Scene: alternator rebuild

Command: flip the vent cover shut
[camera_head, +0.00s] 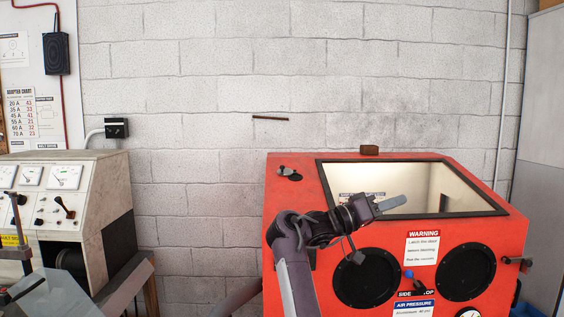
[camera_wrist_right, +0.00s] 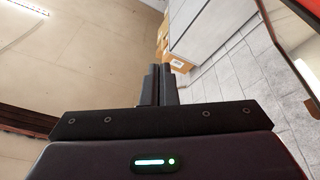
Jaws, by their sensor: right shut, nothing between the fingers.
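The vent cover appears to be the small grey flap (camera_head: 283,169) at the top left of the red cabinet, beside a dark round opening (camera_head: 295,177). The opening shows uncovered, so the flap looks open; its exact tilt is too small to tell. My right gripper (camera_head: 403,199) is in front of the cabinet's window, to the right of the flap and apart from it, pointing right. Its fingers are together and empty, as the right wrist view (camera_wrist_right: 158,85) also shows. The vent is not recognisable in the wrist view.
The red cabinet (camera_head: 294,212) has a framed window (camera_head: 414,162), two black round ports (camera_head: 367,277) and a side latch (camera_head: 516,262). A small brown block (camera_head: 370,150) sits on its back edge. A grey test bench (camera_head: 101,185) stands at left, with a gap between.

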